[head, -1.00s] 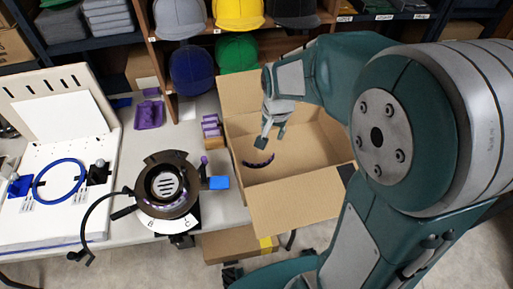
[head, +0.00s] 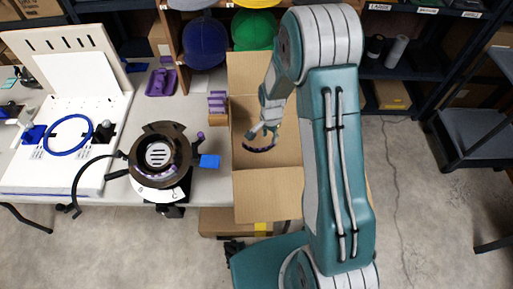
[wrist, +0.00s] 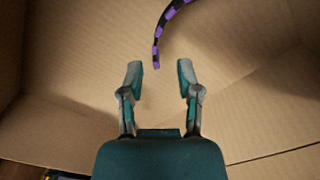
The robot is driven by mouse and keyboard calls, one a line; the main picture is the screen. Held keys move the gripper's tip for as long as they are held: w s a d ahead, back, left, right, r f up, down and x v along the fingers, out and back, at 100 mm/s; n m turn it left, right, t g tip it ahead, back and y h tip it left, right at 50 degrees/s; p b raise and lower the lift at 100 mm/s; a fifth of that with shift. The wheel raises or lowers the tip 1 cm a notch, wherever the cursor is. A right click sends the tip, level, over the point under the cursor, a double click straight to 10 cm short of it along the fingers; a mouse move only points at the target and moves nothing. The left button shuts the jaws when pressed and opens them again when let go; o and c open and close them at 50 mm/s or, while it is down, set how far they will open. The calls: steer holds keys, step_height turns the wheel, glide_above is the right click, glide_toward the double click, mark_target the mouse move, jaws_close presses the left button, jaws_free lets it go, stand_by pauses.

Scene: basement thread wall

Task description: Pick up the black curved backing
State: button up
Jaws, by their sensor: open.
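The black curved backing (head: 260,149) lies on the floor of an open cardboard box (head: 262,208), partly hidden by my gripper in the head view. In the wrist view the backing (wrist: 165,26) is a thin arc with black and purple segments, and its upper part runs out of the frame. My gripper (head: 264,132) is inside the box above the backing. In the wrist view my gripper (wrist: 158,75) is open and empty. The near end of the backing shows just beyond the fingertips, between them in the picture, apart from both fingers.
The box walls surround my gripper. Caps (head: 205,45) sit on shelves behind. The floor at right is mostly clear.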

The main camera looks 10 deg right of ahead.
mark_target(273, 147)
steer(key=shift+d+f, duration=0.75)
steer(key=shift+d, duration=0.1)
step_height(273, 147, down, 4)
steer(key=shift+w+d+r, duration=0.1)
steer(key=shift+d+r, duration=0.05)
steer(key=shift+r, duration=0.05)
steer(key=shift+a+f, duration=0.25)
steer(key=shift+a, duration=0.35)
steer(key=shift+d, duration=0.55)
jaws_close()
steer(key=shift+a, duration=0.1)
